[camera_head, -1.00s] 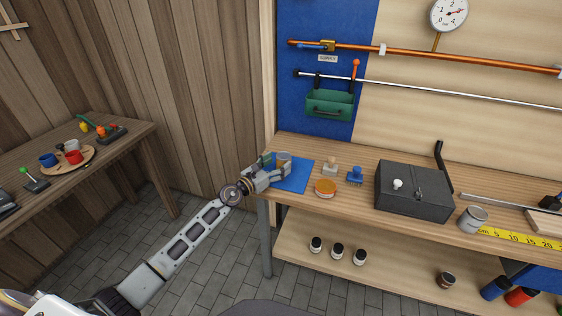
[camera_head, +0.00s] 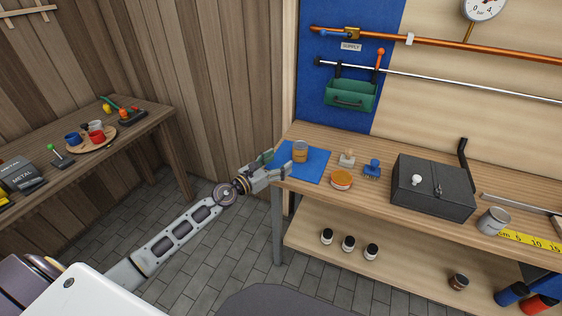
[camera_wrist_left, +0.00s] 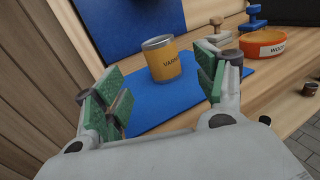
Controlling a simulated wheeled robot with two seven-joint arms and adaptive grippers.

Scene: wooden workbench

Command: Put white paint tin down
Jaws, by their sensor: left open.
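A metal tin with an orange-yellow label (camera_head: 300,153) stands upright on the blue mat (camera_head: 314,170) at the left end of the workbench. My left gripper (camera_head: 277,170) is open and empty at the mat's left edge. In the left wrist view, its green-padded fingers (camera_wrist_left: 163,88) are spread wide, with the tin beyond their tips and apart from them. Another grey tin with a pale label (camera_head: 493,220) stands at the bench's right. My right gripper is not in view.
Several small jars stand on the lower shelf (camera_head: 400,265). A side table (camera_head: 90,150) is at left.

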